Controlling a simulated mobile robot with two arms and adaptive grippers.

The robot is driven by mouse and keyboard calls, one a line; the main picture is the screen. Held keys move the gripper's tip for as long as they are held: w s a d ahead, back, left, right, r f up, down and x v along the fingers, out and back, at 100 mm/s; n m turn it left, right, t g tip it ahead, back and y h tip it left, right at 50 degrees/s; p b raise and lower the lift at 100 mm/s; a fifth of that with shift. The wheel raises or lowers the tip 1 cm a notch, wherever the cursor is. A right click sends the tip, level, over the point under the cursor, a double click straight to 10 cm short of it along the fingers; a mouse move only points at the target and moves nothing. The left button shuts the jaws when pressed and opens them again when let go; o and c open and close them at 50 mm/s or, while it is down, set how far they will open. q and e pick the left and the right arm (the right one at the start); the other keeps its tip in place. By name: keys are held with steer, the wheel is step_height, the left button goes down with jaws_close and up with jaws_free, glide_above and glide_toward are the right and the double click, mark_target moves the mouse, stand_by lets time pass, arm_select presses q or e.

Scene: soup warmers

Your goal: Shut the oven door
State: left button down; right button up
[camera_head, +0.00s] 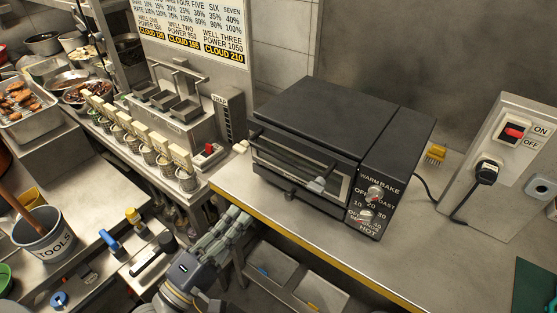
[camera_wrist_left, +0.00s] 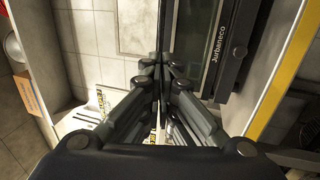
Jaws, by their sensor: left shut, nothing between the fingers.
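The black toaster oven (camera_head: 325,115) stands on the steel counter at centre. Its oven door (camera_head: 300,172), with a glass window and a dark bar handle, looks upright or nearly so; I cannot tell if a small gap is left. Its dark front also shows at upper right in the left wrist view (camera_wrist_left: 222,45). My left gripper (camera_head: 240,214) is in front of the counter edge, below and left of the door, apart from it. Its fingers (camera_wrist_left: 165,68) are together and hold nothing. My right gripper is not in view.
The counter (camera_head: 400,265) has a yellow-striped front edge close to my left gripper. A power box (camera_head: 510,145) with a plugged cord stands at right. Soup wells (camera_head: 180,105) and several small cups line the left. A tools bucket (camera_head: 45,235) stands at lower left.

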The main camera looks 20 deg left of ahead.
arm_select(q)
steer(key=p, duration=0.4)
glide_toward(282, 161)
steer(key=x, duration=0.5)
steer(key=shift+w, duration=0.15)
steer(key=shift+x, duration=0.85)
steer(key=shift+f, duration=0.1)
steer(key=shift+w+d+r+p, duration=0.2)
steer(key=shift+w+r+p, duration=0.2)
steer(key=shift+w+p, duration=0.1)
steer(key=shift+f, duration=0.1)
